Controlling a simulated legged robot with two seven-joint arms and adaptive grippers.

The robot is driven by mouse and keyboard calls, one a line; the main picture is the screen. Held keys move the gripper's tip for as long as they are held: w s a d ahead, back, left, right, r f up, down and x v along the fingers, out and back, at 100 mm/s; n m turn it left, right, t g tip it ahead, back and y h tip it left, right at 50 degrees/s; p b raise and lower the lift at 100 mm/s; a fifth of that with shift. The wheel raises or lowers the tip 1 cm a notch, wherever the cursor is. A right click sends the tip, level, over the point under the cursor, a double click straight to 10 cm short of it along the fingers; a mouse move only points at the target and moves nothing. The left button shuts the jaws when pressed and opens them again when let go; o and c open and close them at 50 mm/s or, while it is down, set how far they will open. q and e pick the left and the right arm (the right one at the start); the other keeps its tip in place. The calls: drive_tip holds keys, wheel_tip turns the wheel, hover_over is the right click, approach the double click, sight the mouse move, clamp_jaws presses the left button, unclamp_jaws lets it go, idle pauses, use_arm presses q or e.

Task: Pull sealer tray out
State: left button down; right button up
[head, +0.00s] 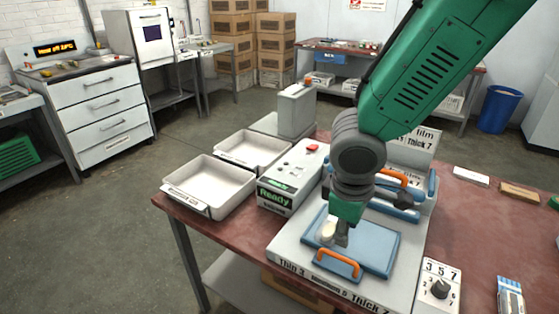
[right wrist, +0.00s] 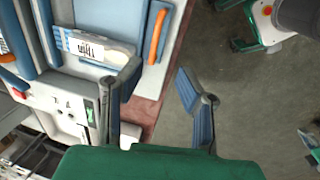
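The sealer tray (head: 375,248) is a flat blue plate on the light grey sealer (head: 290,252), with an orange handle (head: 338,264) at its front edge. In the right wrist view the orange handle (right wrist: 157,36) is beyond the fingers. A small white and blue labelled pack (right wrist: 97,46) lies on the blue plate; a pale part of it seems to show beside the gripper in the head view. My right gripper (head: 338,238) is above the tray, behind the handle. Its fingers (right wrist: 160,78) are spread with nothing between them. My left gripper is out of view.
A "Ready" control box (head: 292,178) and two pale bins (head: 212,184) (head: 255,148) stand left of the sealer. A dial box (head: 437,287) is at its right. My right arm covers part of the sealer's back. The red tabletop (head: 470,225) has free room at right.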

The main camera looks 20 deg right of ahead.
drive_tip(key=s+f+m+y+b, duration=0.1)
drive_tip(key=s+f+m+b, duration=0.1)
drive_tip(key=s+f, duration=0.3)
drive_tip(key=s+f+m+g+y+b, duration=0.1)
drive_tip(key=s+f, duration=0.5)
drive_tip(key=f, duration=0.7)
drive_tip(key=s+f+m+y+b, duration=0.1)
drive_tip(key=s+f+m+b, duration=0.2)
drive_tip(key=f, duration=0.7)
drive_tip(key=s, duration=0.2)
drive_tip(key=shift+s+a+m+g, duration=0.3)
drive_tip(key=shift+s+a, duration=0.1)
drive_tip(key=shift+m+h, duration=0.4)
drive_tip(key=shift+h, duration=0.1)
drive_tip(key=s+d+f+b, duration=0.1)
drive_tip(key=s+d+f, duration=0.1)
drive_tip(key=d, duration=0.1)
drive_tip(key=shift+s+f, duration=0.35)
drive_tip(key=shift+c, duration=0.8)
drive_tip(key=shift+s+d+f+t, duration=0.15)
drive_tip(key=shift+d+t, duration=0.25)
clamp_jaws()
